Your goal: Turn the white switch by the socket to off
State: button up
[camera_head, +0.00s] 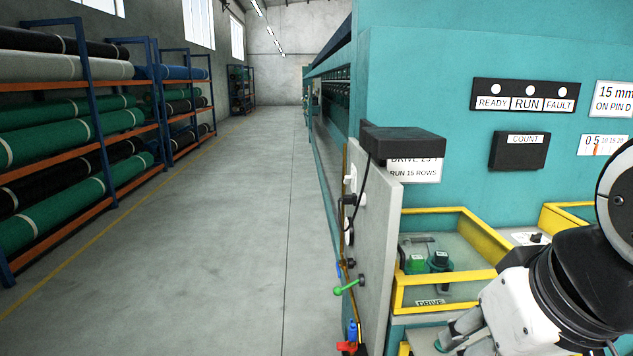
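A grey upright panel (376,250) stands edge-on at the front left of the teal machine. A small white fitting (351,178) sits on its left-facing side, seen at a steep angle; it looks like the white switch, but its position cannot be read. Just below it is a dark plug (349,200), apparently in the socket, with a black cable rising from it.
A green-handled lever (347,287) and a red-and-blue valve (350,338) stick out left below the switch. A black box (403,143) overhangs the panel top. The yellow-framed drive bay (450,283) is right. The aisle floor (240,220) left is clear, with racks (90,130) beyond.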

aim_at(348, 179)
jog(key=i+j, duration=0.8)
jog(key=i+j+u, duration=0.1)
jog(key=i+j, duration=0.7)
jog(key=i, duration=0.2)
